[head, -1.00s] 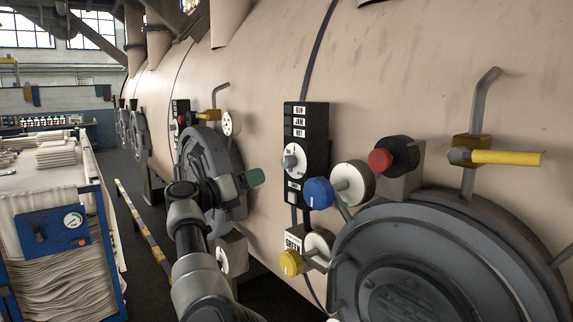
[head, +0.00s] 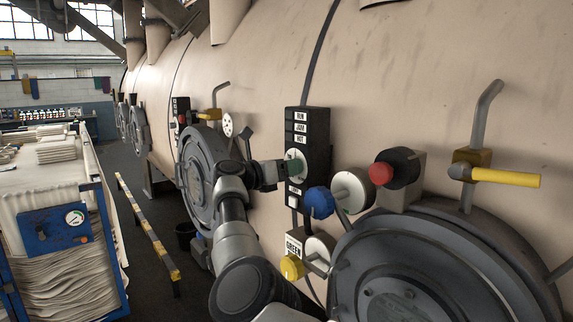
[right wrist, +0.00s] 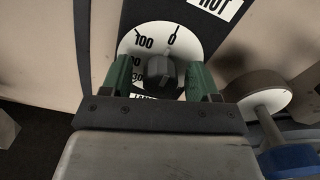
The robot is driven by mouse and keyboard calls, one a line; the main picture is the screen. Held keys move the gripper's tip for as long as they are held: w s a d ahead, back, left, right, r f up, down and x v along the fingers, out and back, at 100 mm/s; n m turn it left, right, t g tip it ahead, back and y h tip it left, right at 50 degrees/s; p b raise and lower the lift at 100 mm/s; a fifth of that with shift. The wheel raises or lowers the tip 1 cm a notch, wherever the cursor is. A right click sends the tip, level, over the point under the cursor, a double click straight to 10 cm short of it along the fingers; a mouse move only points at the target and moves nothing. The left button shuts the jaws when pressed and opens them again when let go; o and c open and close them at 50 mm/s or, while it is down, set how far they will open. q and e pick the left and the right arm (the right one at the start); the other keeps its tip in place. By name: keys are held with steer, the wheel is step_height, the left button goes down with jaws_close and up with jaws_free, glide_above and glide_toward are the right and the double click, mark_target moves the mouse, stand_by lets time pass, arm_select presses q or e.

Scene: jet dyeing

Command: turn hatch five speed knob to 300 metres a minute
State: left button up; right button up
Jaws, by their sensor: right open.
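The speed knob (right wrist: 161,72) is a small dark grey knob at the middle of a white round dial in the right wrist view. The numbers 100 and 0 show on the dial's upper part, and others at its left are partly hidden. My right gripper (right wrist: 158,80) is open, with one green finger on each side of the knob. In the head view my right gripper (head: 276,172) is at the black control panel (head: 317,147), beside the white dial (head: 294,160), and hides the knob. My left gripper is not in view.
A round grey hatch (head: 430,275) and a yellow-handled valve (head: 507,178) are at right. A blue-framed cloth trolley (head: 102,235) stands at left.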

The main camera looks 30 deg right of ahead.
steer(key=shift+c, duration=0.3)
steer(key=c, duration=0.9)
steer(key=shift+o, duration=0.2)
